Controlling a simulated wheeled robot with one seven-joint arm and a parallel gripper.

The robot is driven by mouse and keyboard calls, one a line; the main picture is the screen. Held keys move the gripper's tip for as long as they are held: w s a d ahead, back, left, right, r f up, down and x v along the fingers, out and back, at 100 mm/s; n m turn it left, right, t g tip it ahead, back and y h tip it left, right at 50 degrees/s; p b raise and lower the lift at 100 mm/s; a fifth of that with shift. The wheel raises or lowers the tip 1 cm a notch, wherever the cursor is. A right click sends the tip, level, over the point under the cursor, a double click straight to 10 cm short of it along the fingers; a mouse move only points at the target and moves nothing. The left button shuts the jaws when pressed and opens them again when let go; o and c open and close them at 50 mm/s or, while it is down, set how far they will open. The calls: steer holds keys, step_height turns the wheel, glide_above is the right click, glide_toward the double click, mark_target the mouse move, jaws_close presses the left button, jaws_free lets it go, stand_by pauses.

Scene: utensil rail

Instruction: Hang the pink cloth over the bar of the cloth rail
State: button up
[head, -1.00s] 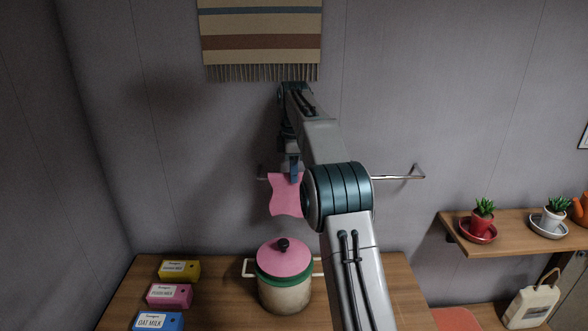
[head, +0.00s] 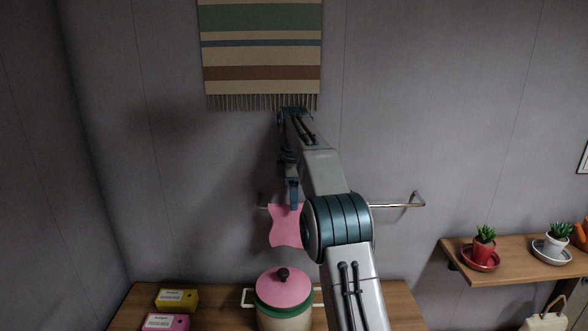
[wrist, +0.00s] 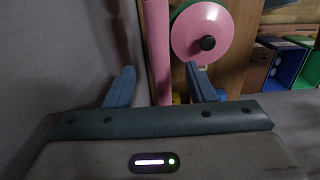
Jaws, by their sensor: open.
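The pink cloth (head: 286,228) hangs at the left part of the cloth rail's bar (head: 392,205), its top at about bar height. My arm hides the middle of the bar, and I cannot tell how far the cloth lies over it. My gripper (head: 294,196) is at the cloth's top edge, pointing down. In the wrist view my gripper (wrist: 160,86) is open, its two fingers apart. The cloth (wrist: 157,45) shows there as a narrow upright pink strip between the fingers, with gaps on both sides.
A pot with a pink lid (head: 284,288) stands on the wooden counter below the cloth. Yellow (head: 177,299) and pink (head: 166,322) cartons are to its left. A striped hanging (head: 262,55) is on the wall above. A shelf (head: 515,262) with potted plants is at right.

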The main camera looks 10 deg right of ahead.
step_height(320, 180, up, 12)
steer(key=p, duration=0.8)
steer(key=s+a+r+m+t+b, duration=0.1)
steer(key=s+r+m+b, duration=0.2)
steer(key=s+m, duration=0.35)
steer(key=s+f+m+t+b, duration=0.1)
steer(key=s+f+m, duration=0.2)
steer(key=s+f, duration=0.3)
steer(key=s+f+m+t+b, duration=0.1)
steer(key=s+f+m, duration=0.2)
steer(key=s, duration=1.3)
steer(key=s+a+f+m+b, duration=0.1)
steer(key=s+f+m, duration=0.2)
steer(key=s+f, duration=0.7)
steer(key=shift+s+t+b, duration=0.35)
steer(key=shift+s+t, duration=0.05)
steer(key=shift+s, duration=0.7)
